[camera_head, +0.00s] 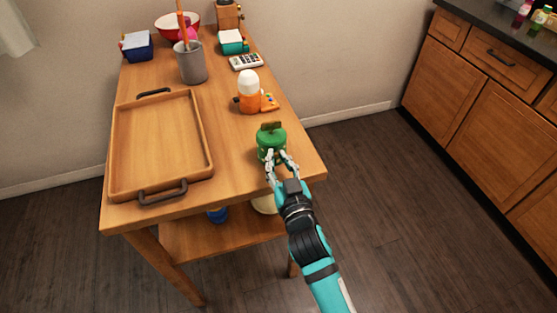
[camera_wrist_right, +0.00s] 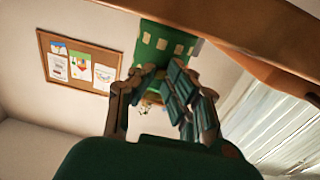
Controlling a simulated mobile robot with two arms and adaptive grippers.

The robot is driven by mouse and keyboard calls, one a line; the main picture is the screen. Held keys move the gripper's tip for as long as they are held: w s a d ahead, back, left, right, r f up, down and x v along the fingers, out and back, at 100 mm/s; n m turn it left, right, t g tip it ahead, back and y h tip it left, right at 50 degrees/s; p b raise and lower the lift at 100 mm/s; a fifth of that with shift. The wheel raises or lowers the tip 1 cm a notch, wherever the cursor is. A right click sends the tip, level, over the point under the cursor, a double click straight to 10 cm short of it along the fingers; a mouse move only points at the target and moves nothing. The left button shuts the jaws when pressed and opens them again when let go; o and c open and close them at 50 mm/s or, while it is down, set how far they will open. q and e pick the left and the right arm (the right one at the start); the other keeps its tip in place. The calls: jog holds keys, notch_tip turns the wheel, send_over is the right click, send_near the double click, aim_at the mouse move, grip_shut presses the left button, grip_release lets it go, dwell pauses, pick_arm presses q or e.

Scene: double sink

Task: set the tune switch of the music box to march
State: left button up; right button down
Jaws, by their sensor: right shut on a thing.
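A round green object with a dark olive bar on top, which looks like the music box (camera_head: 271,140), stands near the table's front right corner. In the right wrist view its green side with pale square marks (camera_wrist_right: 165,45) shows beyond the fingers. My right gripper (camera_head: 279,158) reaches it from the front, low on its near side. The gripper's fingers (camera_wrist_right: 158,85) are drawn together and shut on a part of it. The tune switch and its setting cannot be made out; the fingers cover that side. My left gripper is out of view.
A wooden tray (camera_head: 113,150) with dark handles fills the table's left half. Behind the green object stand an orange item with a white dome (camera_head: 249,92) and a calculator (camera_head: 246,62). A grey utensil cup (camera_head: 191,65) stands farther back.

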jog(key=shift+r, duration=0.2)
jog(key=c, duration=1.4)
grip_release()
jog(key=shift+o, duration=0.2)
jog(key=v, duration=1.2)
jog(key=s+d+f+g+h, duration=0.1)
jog(key=s+f+g, duration=0.2)
jog(key=f, duration=0.9)
jog(key=s+d+f+g, duration=0.2)
jog(key=s+f+g, duration=0.1)
jog(key=f, duration=0.9)
jog(key=s+d+f+g+h, duration=0.1)
jog(key=s+f+g, duration=0.1)
jog(key=f, duration=1)
jog(key=s+d+f+g+h, duration=0.1)
jog(key=s+d+f+g, duration=0.1)
jog(key=s+d+f, duration=0.3)
jog(key=s+d+f+g+h, duration=0.1)
jog(key=s+d+f+g, duration=0.2)
jog(key=s, duration=0.9)
jog(key=s+d+f+g+h, duration=0.1)
jog(key=s+d+f+g, duration=0.2)
jog(key=s+d+f, duration=0.5)
notch_tip(320, 180, down, 4)
jog(key=shift+s+r+m, duration=0.1)
jog(key=shift+s+m, duration=0.3)
jog(key=shift+s, duration=0.1)
